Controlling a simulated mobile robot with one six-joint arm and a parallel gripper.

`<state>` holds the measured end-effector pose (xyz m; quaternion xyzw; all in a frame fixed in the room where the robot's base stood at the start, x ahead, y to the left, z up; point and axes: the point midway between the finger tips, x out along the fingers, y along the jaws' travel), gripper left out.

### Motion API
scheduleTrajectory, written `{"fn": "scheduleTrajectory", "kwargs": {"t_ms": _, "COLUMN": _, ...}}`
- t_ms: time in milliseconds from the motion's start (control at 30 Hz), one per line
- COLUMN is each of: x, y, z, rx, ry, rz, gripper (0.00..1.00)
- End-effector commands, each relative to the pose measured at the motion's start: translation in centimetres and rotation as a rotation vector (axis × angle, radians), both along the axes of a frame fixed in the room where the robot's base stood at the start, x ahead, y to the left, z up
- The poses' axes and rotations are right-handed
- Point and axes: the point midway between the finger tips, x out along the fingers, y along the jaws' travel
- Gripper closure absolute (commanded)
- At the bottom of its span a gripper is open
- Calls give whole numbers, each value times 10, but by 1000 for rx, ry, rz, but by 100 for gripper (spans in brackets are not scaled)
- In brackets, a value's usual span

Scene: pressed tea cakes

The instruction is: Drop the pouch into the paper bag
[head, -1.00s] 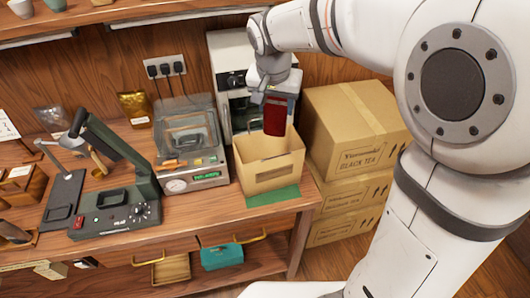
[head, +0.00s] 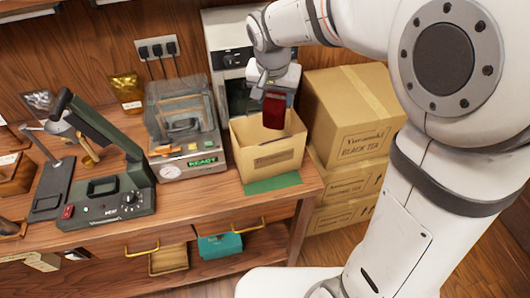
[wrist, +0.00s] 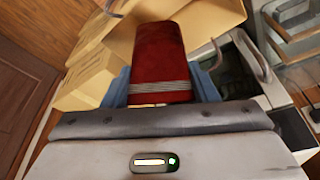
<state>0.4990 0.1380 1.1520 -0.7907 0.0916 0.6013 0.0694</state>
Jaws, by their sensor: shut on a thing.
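A dark red pouch (head: 274,111) hangs from my gripper (head: 272,94) in the head view. In the wrist view the red pouch (wrist: 161,62) sits between the blue finger pads, with pale stripes near the gripped end. My gripper is shut on it. The open tan paper bag (head: 270,155) stands on the green mat (head: 271,184) at the right end of the bench. The pouch is at the bag's open top, its lower end in front of the bag's back wall. I cannot tell how far it is inside the rim.
A vacuum machine (head: 186,147) reading READY stands left of the bag, and a green press (head: 110,196) farther left. A white machine (head: 228,55) is behind. Black tea cartons (head: 352,110) are stacked at the right.

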Motion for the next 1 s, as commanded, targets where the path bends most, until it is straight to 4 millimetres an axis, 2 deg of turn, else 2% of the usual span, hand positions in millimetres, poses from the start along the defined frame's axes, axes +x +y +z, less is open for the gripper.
{"fn": "scheduleTrajectory", "kwargs": {"t_ms": 133, "x": 0, "y": 0, "z": 1, "rx": 0, "ry": 0, "rz": 1, "gripper": 84}}
{"fn": "scheduleTrajectory", "kwargs": {"t_ms": 167, "x": 0, "y": 0, "z": 1, "rx": 0, "ry": 0, "rz": 1, "gripper": 44}}
{"fn": "scheduleTrajectory", "kwargs": {"t_ms": 433, "x": 0, "y": 1, "z": 1, "rx": 0, "ry": 0, "rz": 1, "gripper": 22}}
{"fn": "scheduleTrajectory", "kwargs": {"t_ms": 767, "x": -1, "y": 2, "z": 6, "rx": 1, "ry": -3, "rz": 2, "gripper": 21}}
{"fn": "scheduleTrajectory", "kwargs": {"t_ms": 1000, "x": -11, "y": 4, "z": 44, "rx": 1, "ry": -5, "rz": 3, "gripper": 21}}
